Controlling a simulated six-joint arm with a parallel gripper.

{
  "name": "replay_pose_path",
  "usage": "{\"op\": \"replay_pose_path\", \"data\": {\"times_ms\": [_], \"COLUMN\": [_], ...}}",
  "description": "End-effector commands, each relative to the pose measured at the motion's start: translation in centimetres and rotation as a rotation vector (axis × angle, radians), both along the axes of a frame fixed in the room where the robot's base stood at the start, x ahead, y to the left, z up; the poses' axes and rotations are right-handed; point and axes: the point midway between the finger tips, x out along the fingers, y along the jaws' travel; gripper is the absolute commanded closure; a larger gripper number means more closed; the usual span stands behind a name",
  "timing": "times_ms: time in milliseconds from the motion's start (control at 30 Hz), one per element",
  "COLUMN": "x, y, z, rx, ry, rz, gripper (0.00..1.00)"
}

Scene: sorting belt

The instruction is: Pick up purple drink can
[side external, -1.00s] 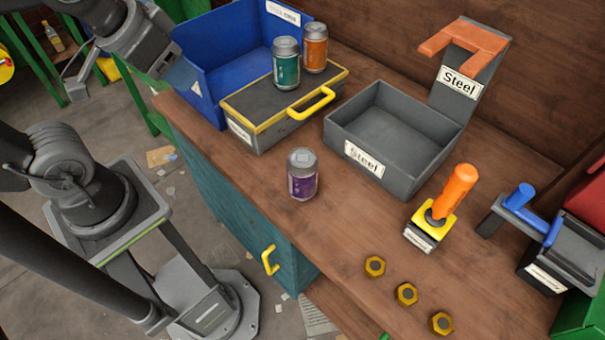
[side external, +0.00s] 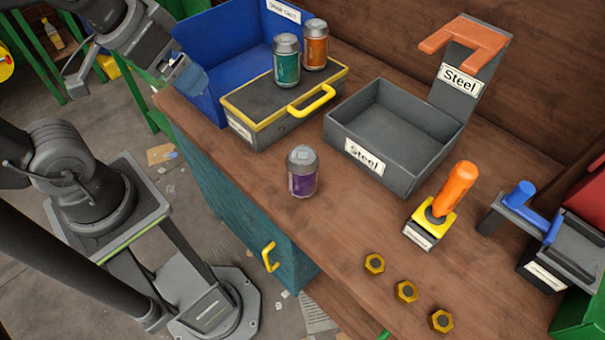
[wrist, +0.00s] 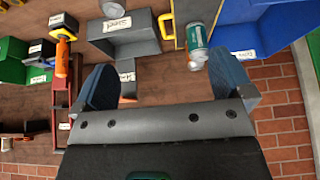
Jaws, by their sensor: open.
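The purple drink can (side external: 303,172) stands upright on the wooden bench, near its front edge, in the side external view. It has a silver top and nothing touches it. My gripper (side external: 186,78) is at the upper left, beside the blue bin and well away from the purple can. In the wrist view my gripper (wrist: 165,85) is open, with two blue fingers wide apart and nothing between them. A silver can shape is cut off at the top edge of the wrist view; its colour cannot be told.
A teal can (side external: 286,62) and an orange can (side external: 314,45) stand on a yellow-edged grey box (side external: 262,130) in front of the blue bin (side external: 222,45). A grey Steel tray (side external: 365,168), an orange-handled tool (side external: 455,190) and several brass nuts (side external: 406,292) lie to the right.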

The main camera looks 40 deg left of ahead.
Motion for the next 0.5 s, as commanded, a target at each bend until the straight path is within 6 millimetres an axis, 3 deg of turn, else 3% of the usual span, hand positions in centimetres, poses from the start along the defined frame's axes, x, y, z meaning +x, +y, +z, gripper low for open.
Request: {"op": "replay_pose_path", "data": {"times_ms": [233, 500], "x": [1.9, 8.0], "y": [-1.0, -5.3], "z": [-0.2, -3.0], "rx": [-0.085, -0.278], "ry": [0.065, 0.265], "rz": [0.131, 0.621], "gripper": [0.01, 0.01]}}
